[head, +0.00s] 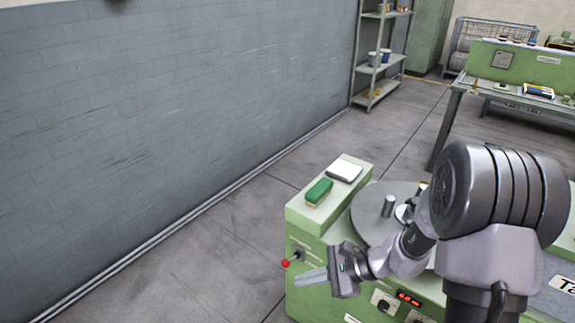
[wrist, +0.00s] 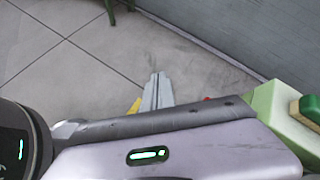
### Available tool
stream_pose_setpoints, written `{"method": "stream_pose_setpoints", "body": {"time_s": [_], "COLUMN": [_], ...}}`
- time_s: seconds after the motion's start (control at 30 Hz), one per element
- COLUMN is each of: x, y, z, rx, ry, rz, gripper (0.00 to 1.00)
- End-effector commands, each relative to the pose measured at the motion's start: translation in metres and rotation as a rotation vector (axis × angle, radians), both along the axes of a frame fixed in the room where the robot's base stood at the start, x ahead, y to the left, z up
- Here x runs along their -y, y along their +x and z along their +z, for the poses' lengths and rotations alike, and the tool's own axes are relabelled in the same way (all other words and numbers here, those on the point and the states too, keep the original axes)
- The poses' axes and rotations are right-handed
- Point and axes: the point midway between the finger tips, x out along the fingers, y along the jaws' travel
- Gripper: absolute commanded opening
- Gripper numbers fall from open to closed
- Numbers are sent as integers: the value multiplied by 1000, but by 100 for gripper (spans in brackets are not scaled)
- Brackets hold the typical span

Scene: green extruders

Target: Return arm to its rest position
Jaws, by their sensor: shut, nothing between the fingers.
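My gripper (head: 312,277) is at the lower middle of the head view, pointing left, in front of the green machine (head: 330,237). Its fingers are together with nothing between them. They also show in the wrist view (wrist: 157,92), over bare floor. My arm comes in from the right of the head view, bent, and hides part of the machine's top. A red-knobbed lever (head: 286,263) on the machine's front is close to the fingertips in the head view; I cannot tell the exact gap.
On the machine lie a green-and-tan sponge (head: 318,192) and a white block (head: 344,170), beside a round grey plate (head: 372,222). A grey wall (head: 170,110) runs along the left. A shelf (head: 376,70) and workbench (head: 500,95) stand behind. The floor (head: 190,275) at left is clear.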

Motion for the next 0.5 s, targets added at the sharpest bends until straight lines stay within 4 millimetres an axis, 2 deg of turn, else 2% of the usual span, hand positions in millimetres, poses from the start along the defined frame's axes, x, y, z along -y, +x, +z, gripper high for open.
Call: {"method": "stream_pose_setpoints", "body": {"time_s": [0.03, 0.1, 0.2, 0.33, 0.4, 0.5], "x": [-4, -7, -1, 21, 34, 48], "y": [-12, -40, -89, -143, -162, -179], "z": [33, 77, 129, 172, 185, 197], "rx": [68, 172, 340, 552, 645, 736], "ry": [-60, -178, -386, -667, -795, -921], "rz": [80, 212, 391, 548, 593, 625], "gripper": [0, 0, 0, 0, 0, 0]}}
